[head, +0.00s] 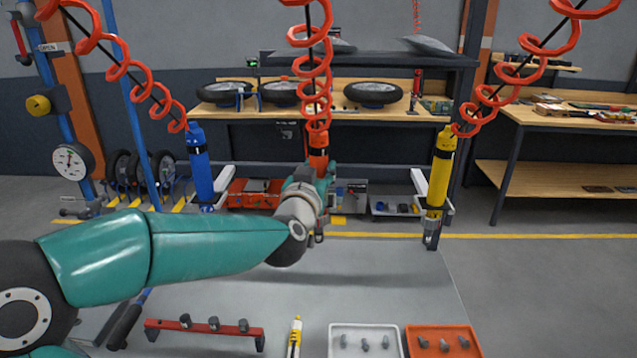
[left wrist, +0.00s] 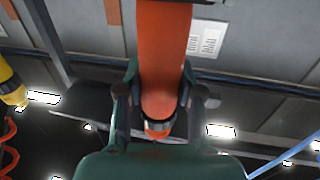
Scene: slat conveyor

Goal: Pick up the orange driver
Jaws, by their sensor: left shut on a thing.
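The orange driver (head: 318,146) hangs upright from a red coiled hose in the middle of the head view. My left gripper (head: 319,182) is at the driver, and my arm hides the driver's lower part there. In the left wrist view the orange driver (left wrist: 164,45) stands between the two fingers of my left gripper (left wrist: 160,98), which are shut on its body from both sides. My right gripper is in neither view.
A blue driver (head: 200,165) hangs to the left and a yellow driver (head: 439,168) to the right, both on coiled hoses. Below are a red rack (head: 205,331), a white tray (head: 364,328) and an orange tray (head: 443,329) with small parts. A workbench (head: 340,115) with wheels stands behind.

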